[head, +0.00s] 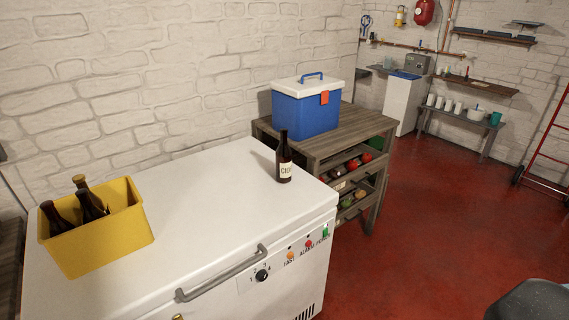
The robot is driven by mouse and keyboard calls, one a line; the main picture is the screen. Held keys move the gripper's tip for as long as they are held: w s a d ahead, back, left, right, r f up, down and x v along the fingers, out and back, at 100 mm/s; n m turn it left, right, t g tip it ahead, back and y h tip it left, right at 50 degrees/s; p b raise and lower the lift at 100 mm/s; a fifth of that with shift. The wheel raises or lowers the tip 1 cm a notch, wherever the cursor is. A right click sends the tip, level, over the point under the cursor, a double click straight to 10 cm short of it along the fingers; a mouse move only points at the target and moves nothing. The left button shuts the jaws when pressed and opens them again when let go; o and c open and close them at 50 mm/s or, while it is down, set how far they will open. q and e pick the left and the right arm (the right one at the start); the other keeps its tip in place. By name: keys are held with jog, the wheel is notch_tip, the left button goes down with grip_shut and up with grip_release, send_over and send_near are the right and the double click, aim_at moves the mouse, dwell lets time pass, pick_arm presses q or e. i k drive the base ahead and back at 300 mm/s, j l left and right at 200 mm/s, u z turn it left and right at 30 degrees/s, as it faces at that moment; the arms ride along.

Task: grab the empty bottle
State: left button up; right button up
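A dark brown bottle (284,162) with a pale label stands upright on the white chest freezer (200,195), near its right end. Several more dark bottles (88,205) lean inside a yellow crate (108,240) at the left end of the freezer lid. I cannot tell from here which bottles are empty. Neither of my grippers shows in the head view.
A blue cooler box (305,108) with a white lid sits on a wooden shelf unit (345,140) right of the freezer. The lid between crate and standing bottle is clear. A handle (222,274) runs along the freezer's front edge. Red floor (430,230) is open at right.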

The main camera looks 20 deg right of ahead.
aim_at(283, 153)
jog(key=i+l, duration=0.15)
jog(key=l, duration=0.5)
jog(key=i+l+u, duration=0.1)
jog(key=l, duration=0.6)
jog(key=i+l, duration=0.15)
jog(key=l, duration=0.5)
jog(key=i+l+u, duration=0.1)
jog(key=l, duration=0.55)
jog(key=i+l, duration=0.1)
jog(key=l, duration=1.25)
jog(key=i+u, duration=0.05)
jog(key=i, duration=0.05)
